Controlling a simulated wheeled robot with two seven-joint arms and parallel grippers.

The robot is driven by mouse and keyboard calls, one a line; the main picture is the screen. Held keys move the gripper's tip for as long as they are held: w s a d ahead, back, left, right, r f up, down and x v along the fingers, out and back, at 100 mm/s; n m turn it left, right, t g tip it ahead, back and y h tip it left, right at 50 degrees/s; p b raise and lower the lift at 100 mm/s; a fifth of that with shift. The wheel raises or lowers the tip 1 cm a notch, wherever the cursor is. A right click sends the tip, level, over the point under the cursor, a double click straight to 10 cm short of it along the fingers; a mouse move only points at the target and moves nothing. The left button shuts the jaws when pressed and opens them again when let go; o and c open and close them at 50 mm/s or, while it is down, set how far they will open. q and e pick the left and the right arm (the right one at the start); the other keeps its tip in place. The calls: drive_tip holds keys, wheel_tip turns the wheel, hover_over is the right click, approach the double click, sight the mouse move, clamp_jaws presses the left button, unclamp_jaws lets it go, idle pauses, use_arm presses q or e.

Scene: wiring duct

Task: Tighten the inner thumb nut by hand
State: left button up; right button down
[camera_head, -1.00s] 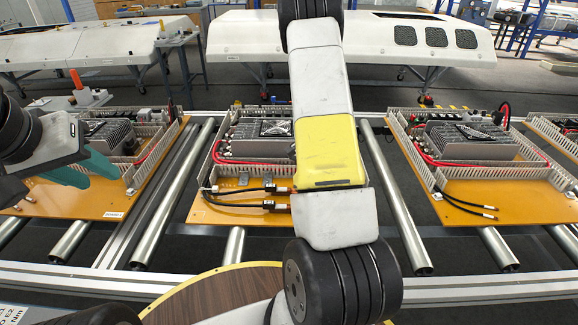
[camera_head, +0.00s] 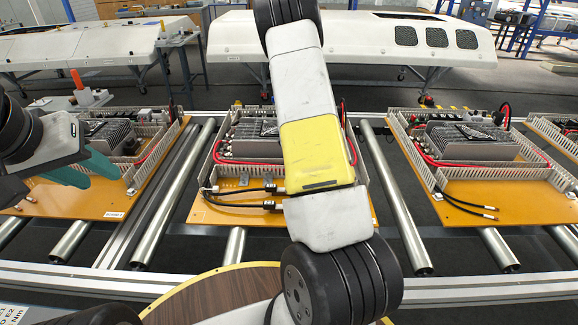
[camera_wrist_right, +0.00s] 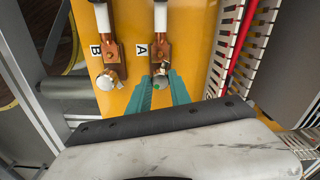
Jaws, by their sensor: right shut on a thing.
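In the right wrist view, two copper lugs with white-sleeved cables lie on the orange board (camera_wrist_right: 192,25), marked A and B. A silvery thumb nut (camera_wrist_right: 162,80) with a green spot sits at the end of the A lug (camera_wrist_right: 160,56). My right gripper (camera_wrist_right: 161,84) is shut on this nut, its teal fingers on either side of it. A second thumb nut (camera_wrist_right: 106,79) sits free at the B lug (camera_wrist_right: 110,55). In the head view, my right arm hides the right gripper. My left gripper (camera_head: 85,170) hangs over the left board, fingers apart and apparently empty.
Grey slotted duct (camera_wrist_right: 268,40) and a red cable (camera_wrist_right: 238,45) run close to the right of the right gripper. Neighbouring boards with ducts, such as the right one (camera_head: 480,195), rest on the roller conveyor (camera_head: 400,215). A round wooden top (camera_head: 215,300) is at the front.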

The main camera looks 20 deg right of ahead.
drive_tip(key=shift+w+r+m, duration=0.1)
drive_tip(key=shift+w+m, duration=0.1)
drive_tip(key=shift+m, duration=0.1)
drive_tip(key=c, duration=1.2)
unclamp_jaws()
drive_tip(key=shift+c, duration=0.2)
drive_tip(key=shift+o, duration=0.4)
drive_tip(key=shift+s, duration=0.1)
drive_tip(key=shift+r, duration=3.85)
